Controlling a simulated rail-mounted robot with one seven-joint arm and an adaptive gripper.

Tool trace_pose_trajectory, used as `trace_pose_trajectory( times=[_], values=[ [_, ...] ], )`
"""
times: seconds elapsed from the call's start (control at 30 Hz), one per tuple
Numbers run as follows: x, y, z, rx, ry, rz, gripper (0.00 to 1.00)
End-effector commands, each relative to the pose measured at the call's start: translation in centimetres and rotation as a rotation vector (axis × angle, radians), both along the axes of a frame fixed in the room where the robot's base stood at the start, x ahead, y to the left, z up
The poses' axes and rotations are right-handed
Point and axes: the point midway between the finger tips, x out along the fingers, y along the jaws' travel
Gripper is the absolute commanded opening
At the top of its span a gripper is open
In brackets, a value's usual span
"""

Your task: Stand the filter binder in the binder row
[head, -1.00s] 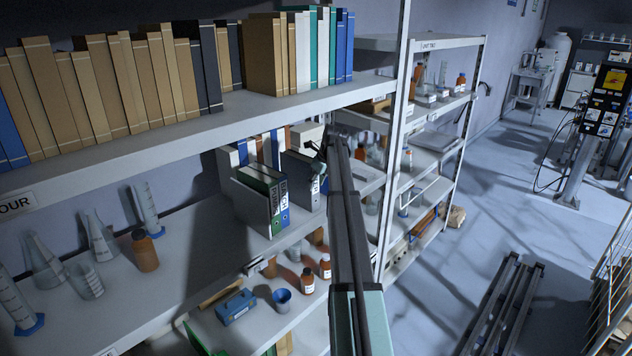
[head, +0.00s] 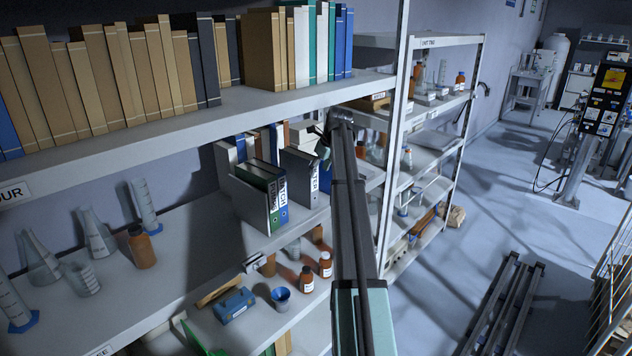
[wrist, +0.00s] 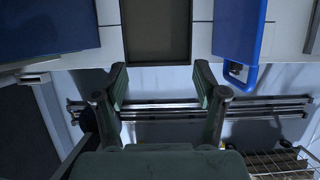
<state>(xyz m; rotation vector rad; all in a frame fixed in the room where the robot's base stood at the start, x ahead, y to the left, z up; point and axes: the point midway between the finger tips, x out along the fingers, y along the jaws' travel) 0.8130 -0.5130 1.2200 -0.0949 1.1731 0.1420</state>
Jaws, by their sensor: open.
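A grey binder (head: 299,177) with a white spine label, its lettering seeming to end in "TER", stands upright on the middle shelf. A green binder (head: 258,178) and a blue-spined binder (head: 281,205) stand together to its left, nearer the shelf front. My gripper (head: 322,152) is just right of the grey binder's upper part. In the wrist view my gripper (wrist: 161,88) is open, with nothing between its fingertips. A dark rectangular thing (wrist: 156,30) lies ahead of the fingers, and a blue one (wrist: 240,32) is to its right; I cannot tell which binders these are.
More binders and white boxes stand behind on the middle shelf (head: 190,235). The upper shelf (head: 200,121) with its row of books overhangs. A rack post (head: 396,120) is right of my arm. Glassware and a brown bottle (head: 141,247) stand at left, with bare shelf between.

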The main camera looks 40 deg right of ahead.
Motion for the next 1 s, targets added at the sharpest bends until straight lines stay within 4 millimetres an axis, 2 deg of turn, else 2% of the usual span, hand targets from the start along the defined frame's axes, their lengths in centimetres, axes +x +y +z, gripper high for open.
trace_pose_trajectory(
  times=[0.3,0.5,0.87,1.0],
  values=[
    [-2.0,-0.4,4.8,0.0,-0.001,0.001,0.71],
    [-2.6,-0.4,6.3,0.001,0.0,0.001,0.71],
    [-2.7,-0.4,6.4,0.0,0.001,0.001,0.71],
    [-2.9,0.6,5.1,-0.003,0.009,0.03,0.71]
  ],
)
